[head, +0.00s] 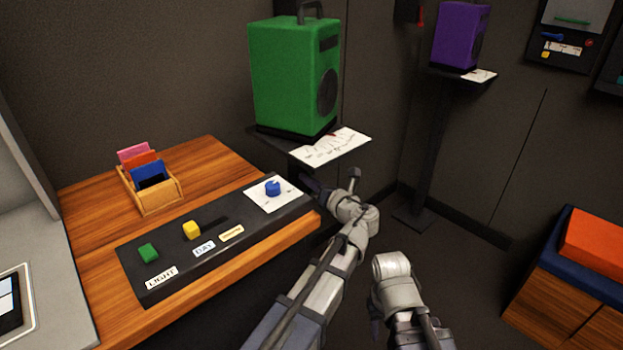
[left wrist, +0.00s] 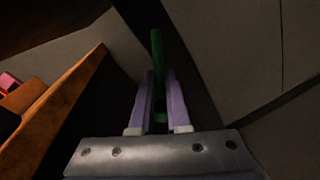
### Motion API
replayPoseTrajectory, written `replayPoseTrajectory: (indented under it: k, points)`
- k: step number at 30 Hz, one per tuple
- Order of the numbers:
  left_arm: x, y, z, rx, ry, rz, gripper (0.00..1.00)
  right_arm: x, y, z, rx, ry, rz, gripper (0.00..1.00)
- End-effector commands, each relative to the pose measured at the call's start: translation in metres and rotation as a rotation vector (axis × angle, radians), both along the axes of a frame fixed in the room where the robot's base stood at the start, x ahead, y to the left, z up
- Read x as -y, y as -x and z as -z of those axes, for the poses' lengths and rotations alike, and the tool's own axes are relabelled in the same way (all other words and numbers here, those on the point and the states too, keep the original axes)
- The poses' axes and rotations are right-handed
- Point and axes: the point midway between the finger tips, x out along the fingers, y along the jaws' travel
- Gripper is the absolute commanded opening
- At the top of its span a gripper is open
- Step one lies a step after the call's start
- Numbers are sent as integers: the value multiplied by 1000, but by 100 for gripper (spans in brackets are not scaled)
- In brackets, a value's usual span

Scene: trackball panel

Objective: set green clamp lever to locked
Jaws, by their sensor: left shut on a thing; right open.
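The green clamp lever (left wrist: 157,52) shows in the left wrist view as a thin, dark green upright bar. My left gripper (left wrist: 159,76) has its two purple fingers on either side of it and is shut on it. The lever's lower part is partly hidden between the fingers, and a bit of green shows near their base. In the head view my left arm reaches to the right end of the wooden table, below the green speaker's shelf. The lever cannot be made out there. Part of my right arm shows at the lower middle, but its fingers do not.
A black panel (head: 178,262) with green, yellow and blue controls lies on the wooden table (head: 85,210). A green speaker (head: 290,80) stands on a shelf with a paper (head: 335,147). An orange-topped cabinet (head: 560,300) stands at right. Dark floor lies between.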

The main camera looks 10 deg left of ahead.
Motion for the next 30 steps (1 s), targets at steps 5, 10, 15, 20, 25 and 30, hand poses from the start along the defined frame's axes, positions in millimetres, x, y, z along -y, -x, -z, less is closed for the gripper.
replayPoseTrajectory:
  k: [5,10,15,20,25,30]
  points:
    - [-4,6,-9,-139,-93,1,0,0,0,-14,-1,-2,1,47]
    - [-7,10,-15,-271,-183,1,0,-1,0,-24,-1,-4,1,47]
    - [-9,13,-21,-397,-265,1,0,-1,0,-33,-2,-5,1,47]
    - [-10,16,-26,-499,-333,0,0,-1,0,-40,-2,-5,1,47]
    - [-11,17,-31,-584,-389,2,0,-1,0,-45,-2,-5,1,47]
    - [-12,18,-33,-641,-427,0,0,-1,0,-49,-2,-5,1,47]
